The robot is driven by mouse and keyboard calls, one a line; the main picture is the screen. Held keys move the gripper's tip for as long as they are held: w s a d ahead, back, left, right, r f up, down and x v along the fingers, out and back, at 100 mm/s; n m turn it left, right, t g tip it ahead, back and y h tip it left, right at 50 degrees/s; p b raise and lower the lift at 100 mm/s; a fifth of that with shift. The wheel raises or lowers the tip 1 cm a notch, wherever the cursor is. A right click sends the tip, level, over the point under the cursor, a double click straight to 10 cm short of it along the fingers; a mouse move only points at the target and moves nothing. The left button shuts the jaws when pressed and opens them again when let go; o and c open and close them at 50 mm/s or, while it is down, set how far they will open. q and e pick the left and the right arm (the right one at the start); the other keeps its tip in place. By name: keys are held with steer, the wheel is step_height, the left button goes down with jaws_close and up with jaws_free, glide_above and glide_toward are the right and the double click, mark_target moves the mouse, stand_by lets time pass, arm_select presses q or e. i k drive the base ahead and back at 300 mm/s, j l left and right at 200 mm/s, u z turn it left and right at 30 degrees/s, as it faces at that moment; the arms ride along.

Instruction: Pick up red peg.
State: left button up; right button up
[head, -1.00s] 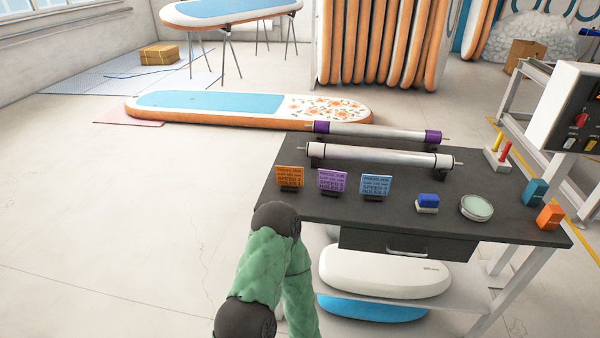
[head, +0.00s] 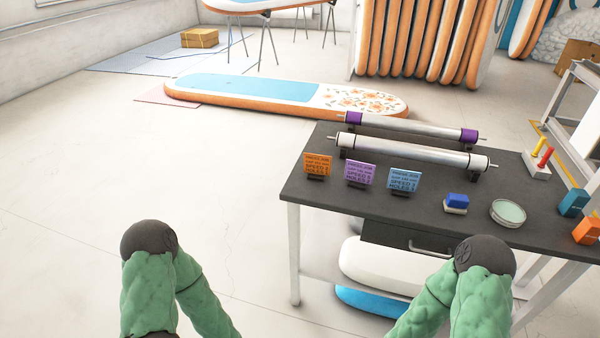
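The red peg (head: 545,157) stands upright in a small white block (head: 535,168) near the back right of the dark table (head: 345,212). A yellow peg (head: 539,145) stands in the same block, just behind the red one. My two green-sleeved arms come up from the bottom of the head view, with their black joints uppermost. Neither gripper shows in the picture. No arm is near the red peg.
Two rollers (head: 415,152) lie along the table's back. Orange, purple and blue cards (head: 404,180) stand in front of them. A blue-and-white block (head: 456,203), round dish (head: 508,212), teal box (head: 573,202) and orange box (head: 587,231) sit to the right. Floor at left is clear.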

mark_target(542, 164)
steer(key=z, duration=1.45)
